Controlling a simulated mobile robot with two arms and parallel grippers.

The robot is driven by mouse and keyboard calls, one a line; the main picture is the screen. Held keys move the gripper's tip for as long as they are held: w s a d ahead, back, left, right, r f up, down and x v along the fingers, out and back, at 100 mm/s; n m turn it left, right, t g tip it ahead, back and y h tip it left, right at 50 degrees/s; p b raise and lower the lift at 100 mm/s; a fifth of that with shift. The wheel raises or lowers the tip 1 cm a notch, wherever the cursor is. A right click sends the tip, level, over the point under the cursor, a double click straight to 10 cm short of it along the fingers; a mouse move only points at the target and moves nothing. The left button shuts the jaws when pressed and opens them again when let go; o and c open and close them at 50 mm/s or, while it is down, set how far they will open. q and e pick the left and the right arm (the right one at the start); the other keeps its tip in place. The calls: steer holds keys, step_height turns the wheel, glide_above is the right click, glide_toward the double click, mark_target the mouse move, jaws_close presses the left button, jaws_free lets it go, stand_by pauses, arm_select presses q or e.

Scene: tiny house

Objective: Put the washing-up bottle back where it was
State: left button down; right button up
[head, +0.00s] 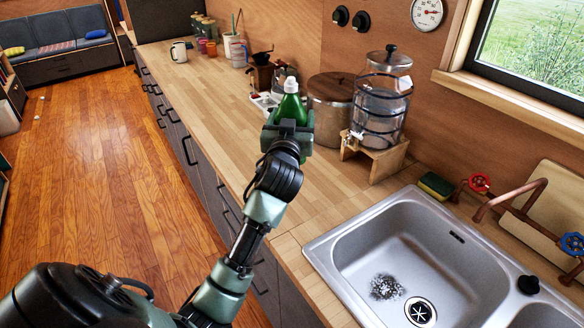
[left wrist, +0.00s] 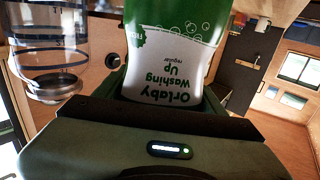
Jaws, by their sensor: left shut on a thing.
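The washing-up bottle (head: 291,106) is green with a white cap and stands about upright in my left gripper (head: 289,128), over the wooden worktop. My gripper hides its lower part in the head view, so I cannot tell whether its base touches the worktop. In the left wrist view the bottle (left wrist: 172,62) fills the upper middle, its white label upside down, with my left gripper (left wrist: 165,105) shut around it. My right gripper is in neither view.
A glass drinks dispenser (head: 380,105) on a wooden stand and a lidded pot (head: 331,102) are close right of the bottle. The sink (head: 340,238), a sponge (head: 436,185) and copper taps (head: 510,192) are at the right. The worktop (head: 210,105) left of my gripper is clear.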

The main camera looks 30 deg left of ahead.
arm_select(q)
step_height(320, 180, down, 14)
steer(key=shift+b, duration=0.45)
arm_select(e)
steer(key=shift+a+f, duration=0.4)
arm_select(q)
steer(key=shift+f, duration=0.15)
steer(key=shift+c, duration=1.8)
jaws_free()
steer(key=shift+o, duration=0.9)
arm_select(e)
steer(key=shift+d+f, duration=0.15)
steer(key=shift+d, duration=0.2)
